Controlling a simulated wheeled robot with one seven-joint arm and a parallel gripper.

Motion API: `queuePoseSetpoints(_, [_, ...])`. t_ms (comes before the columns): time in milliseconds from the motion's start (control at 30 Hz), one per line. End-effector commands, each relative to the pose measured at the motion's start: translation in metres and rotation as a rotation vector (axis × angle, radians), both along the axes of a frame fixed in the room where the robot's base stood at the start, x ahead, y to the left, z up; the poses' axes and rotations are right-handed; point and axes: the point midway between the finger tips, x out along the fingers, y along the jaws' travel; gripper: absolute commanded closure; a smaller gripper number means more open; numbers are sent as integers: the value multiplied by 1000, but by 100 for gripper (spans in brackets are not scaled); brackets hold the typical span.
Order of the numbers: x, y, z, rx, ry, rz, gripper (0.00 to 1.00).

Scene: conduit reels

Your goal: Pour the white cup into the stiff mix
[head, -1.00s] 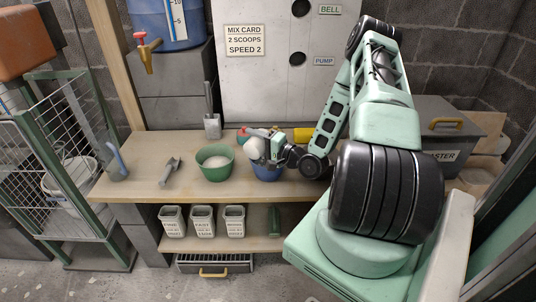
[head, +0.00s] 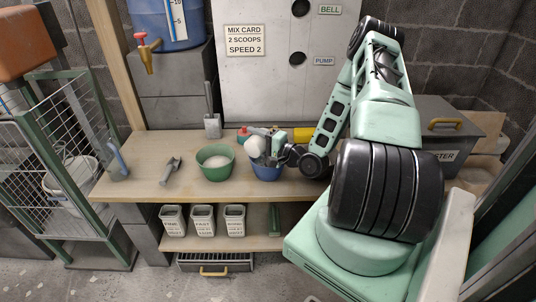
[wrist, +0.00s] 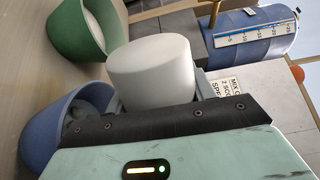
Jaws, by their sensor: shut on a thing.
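My gripper (head: 266,146) is shut on the white cup (head: 255,147), above the blue bowl (head: 268,173). In the wrist view the white cup (wrist: 155,72) stands out past the dark jaw edge, smooth and plain; it looks tipped well over. Its mouth and contents do not show clearly. The blue bowl (wrist: 40,120) lies below it with greyish lumps inside, partly hidden by my gripper. The green bowl (head: 215,163) with pale, whitish contents stands just left on the bench, and also shows in the wrist view (wrist: 62,32). No label tells which bowl holds the stiff mix.
A yellow object (head: 303,135) is behind my gripper. Labelled tubs (head: 203,219) stand on the shelf below. The bench front is clear.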

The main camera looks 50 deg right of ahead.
Motion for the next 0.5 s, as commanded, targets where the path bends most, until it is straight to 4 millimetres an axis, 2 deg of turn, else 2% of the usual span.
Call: queuePoseSetpoints(500, [0,-2,2,47,4,0,73])
